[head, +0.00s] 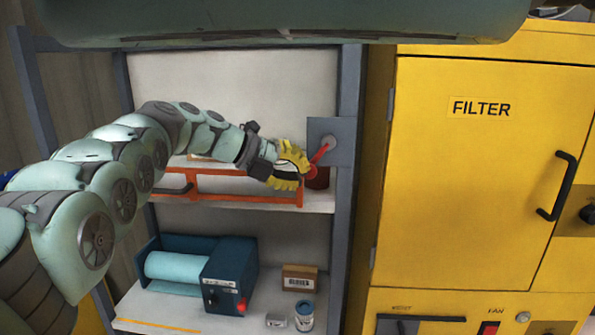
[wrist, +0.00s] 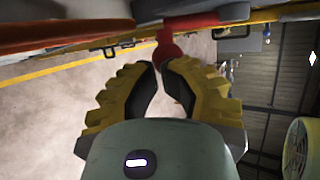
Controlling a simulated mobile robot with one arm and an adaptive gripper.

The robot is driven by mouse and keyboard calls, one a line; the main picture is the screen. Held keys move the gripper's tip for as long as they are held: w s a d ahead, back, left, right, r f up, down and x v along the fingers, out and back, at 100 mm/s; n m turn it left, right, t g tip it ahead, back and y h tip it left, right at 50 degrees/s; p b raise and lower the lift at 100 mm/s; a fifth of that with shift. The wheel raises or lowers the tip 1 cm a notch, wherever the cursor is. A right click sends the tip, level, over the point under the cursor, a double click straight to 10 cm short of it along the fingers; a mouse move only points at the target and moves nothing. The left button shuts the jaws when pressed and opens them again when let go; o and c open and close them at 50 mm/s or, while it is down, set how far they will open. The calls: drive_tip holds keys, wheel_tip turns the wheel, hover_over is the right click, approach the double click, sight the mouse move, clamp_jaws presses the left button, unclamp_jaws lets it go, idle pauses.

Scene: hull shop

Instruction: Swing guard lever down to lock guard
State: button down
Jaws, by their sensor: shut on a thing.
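The guard lever (head: 322,153) is a red bar on a grey plate (head: 343,130) fixed to the right post of the shelf. It slants from its pivot at the upper right down to the lower left, where its end meets my gripper (head: 306,168). My gripper's yellow fingers are closed on that end and partly hide it. In the wrist view the lever's red knob (wrist: 168,48) shows at the tips of my gripper (wrist: 160,72). The guard (head: 240,172), an orange-red frame with a dark handle, stands across the front of the upper shelf.
A dark red container (head: 318,180) stands on the shelf close behind the lever. A yellow filter cabinet (head: 480,170) stands to the right. The lower shelf holds a blue machine with a roll (head: 228,275), a small carton (head: 300,278) and a can (head: 304,316).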

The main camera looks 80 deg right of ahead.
drive_tip(key=b+v, duration=0.4)
drive_tip(key=v, duration=1)
drive_tip(key=shift+w+f, duration=0.2)
drive_tip(key=shift+f, duration=0.15)
drive_tip(key=shift+w, duration=0.1)
